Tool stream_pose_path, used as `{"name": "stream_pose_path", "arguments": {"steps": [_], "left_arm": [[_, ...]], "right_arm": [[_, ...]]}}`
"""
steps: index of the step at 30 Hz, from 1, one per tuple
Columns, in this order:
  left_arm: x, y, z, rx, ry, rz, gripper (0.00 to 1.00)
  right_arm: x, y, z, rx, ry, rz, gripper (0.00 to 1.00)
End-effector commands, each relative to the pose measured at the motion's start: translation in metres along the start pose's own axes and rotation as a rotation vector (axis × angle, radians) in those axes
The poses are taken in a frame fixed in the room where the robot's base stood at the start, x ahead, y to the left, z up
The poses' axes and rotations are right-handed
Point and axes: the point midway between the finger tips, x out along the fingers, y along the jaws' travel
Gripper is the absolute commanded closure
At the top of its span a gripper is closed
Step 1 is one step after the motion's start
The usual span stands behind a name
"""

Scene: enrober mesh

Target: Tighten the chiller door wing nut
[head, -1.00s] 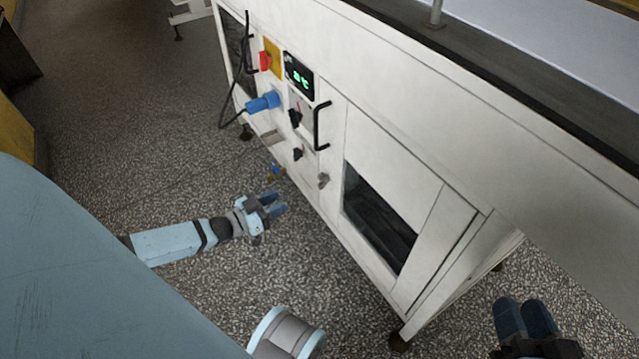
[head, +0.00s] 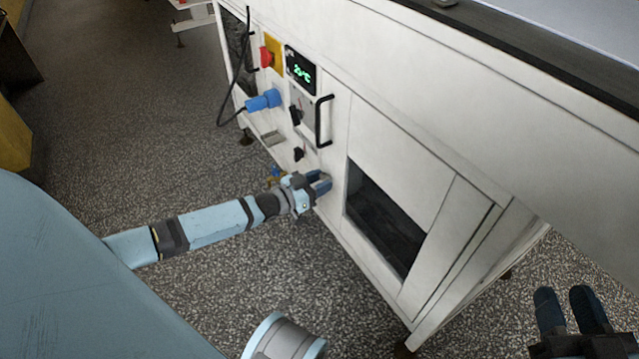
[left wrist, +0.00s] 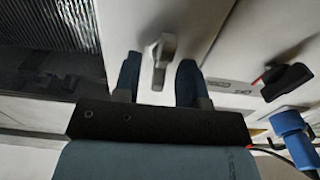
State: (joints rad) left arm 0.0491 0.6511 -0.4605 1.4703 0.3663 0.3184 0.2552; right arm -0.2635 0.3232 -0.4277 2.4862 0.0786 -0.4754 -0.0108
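The wing nut (left wrist: 161,57) is a small grey metal piece on the white chiller door, seen in the left wrist view. It lies between the two blue fingers of my left gripper (left wrist: 158,75), which is open, with a gap on either side of it. In the head view my left gripper (head: 322,182) is at the lower part of the door panel (head: 336,150) and hides the wing nut. My right gripper (head: 572,308) is open and empty at the lower right, away from the cabinet.
A dark window (head: 383,220) is to the right. The floor in front is clear.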

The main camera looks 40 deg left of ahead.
Motion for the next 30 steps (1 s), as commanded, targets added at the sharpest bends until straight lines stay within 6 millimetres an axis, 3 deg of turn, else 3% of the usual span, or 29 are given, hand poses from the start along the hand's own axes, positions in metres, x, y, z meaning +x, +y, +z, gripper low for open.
{"name": "stream_pose_path", "arguments": {"steps": [5, 10, 11, 22, 30], "left_arm": [[0.000, 0.000, 0.000, 0.000, 0.000, 0.000, 0.62], [0.000, 0.000, 0.000, 0.000, 0.000, 0.000, 0.98], [0.000, 0.000, 0.000, 0.000, 0.000, 0.000, 1.00], [0.000, 0.000, -0.002, 0.046, 0.000, 0.000, 1.00], [0.000, 0.001, -0.004, 0.217, 0.000, -0.002, 1.00]], "right_arm": [[0.000, 0.000, -0.002, 0.000, 0.004, 0.000, 0.64], [-0.001, 0.000, -0.002, 0.000, 0.005, 0.000, 0.64], [-0.001, 0.000, -0.002, 0.000, 0.005, 0.000, 0.64], [0.000, 0.000, -0.008, 0.017, -0.001, -0.003, 0.64], [-0.003, -0.006, -0.011, 0.116, -0.051, -0.006, 0.64]]}}
